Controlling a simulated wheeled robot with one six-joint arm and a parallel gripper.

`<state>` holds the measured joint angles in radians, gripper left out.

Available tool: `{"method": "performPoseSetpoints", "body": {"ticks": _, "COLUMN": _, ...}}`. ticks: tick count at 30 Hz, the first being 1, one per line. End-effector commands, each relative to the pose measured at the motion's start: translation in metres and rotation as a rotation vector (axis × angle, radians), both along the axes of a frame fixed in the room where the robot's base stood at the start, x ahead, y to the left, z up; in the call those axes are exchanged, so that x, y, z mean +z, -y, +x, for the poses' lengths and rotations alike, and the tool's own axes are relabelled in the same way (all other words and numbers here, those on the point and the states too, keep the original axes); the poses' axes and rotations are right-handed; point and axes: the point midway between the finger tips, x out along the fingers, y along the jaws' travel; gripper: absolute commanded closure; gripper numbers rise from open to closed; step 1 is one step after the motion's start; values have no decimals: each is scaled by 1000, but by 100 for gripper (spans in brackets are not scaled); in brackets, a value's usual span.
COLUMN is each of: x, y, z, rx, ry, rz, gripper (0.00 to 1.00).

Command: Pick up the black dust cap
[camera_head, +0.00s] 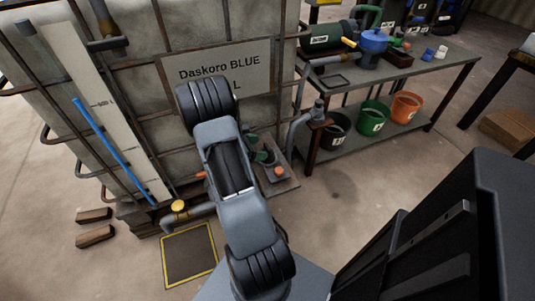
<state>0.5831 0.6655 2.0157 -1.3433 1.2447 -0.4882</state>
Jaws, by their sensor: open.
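I cannot pick out the black dust cap with certainty in this head camera view. Small dark items stand among the parts on the workbench (448,73) at upper right, too small to name. My own arm rises through the middle of the picture in front of the tank (150,75). My gripper does not show; the arm's links hide that area or it is outside the picture.
Black (335,130), green (372,118) and orange (405,106) buckets stand on the bench's lower shelf. A yellow-edged floor mat (190,256) lies below a yellow-handled valve (179,206). Floor before the bench is clear.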

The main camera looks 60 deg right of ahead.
Motion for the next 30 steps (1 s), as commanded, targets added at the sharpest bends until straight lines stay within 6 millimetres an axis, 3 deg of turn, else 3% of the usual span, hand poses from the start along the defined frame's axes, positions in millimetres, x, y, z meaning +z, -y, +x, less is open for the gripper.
{"method": "performPoseSetpoints", "body": {"ticks": 8, "x": -7, "y": 12, "z": -10, "rx": -1, "ry": 0, "rz": 1, "gripper": 17}}
{"method": "performPoseSetpoints", "body": {"ticks": 18, "x": -24, "y": 43, "z": -32, "rx": -2, "ry": 1, "rz": 1, "gripper": 17}}
{"method": "performPoseSetpoints", "body": {"ticks": 28, "x": -24, "y": 47, "z": -35, "rx": 1, "ry": 2, "rz": 0, "gripper": 17}}
{"method": "performPoseSetpoints", "body": {"ticks": 30, "x": -24, "y": 47, "z": -35, "rx": 1, "ry": 2, "rz": 0, "gripper": 23}}
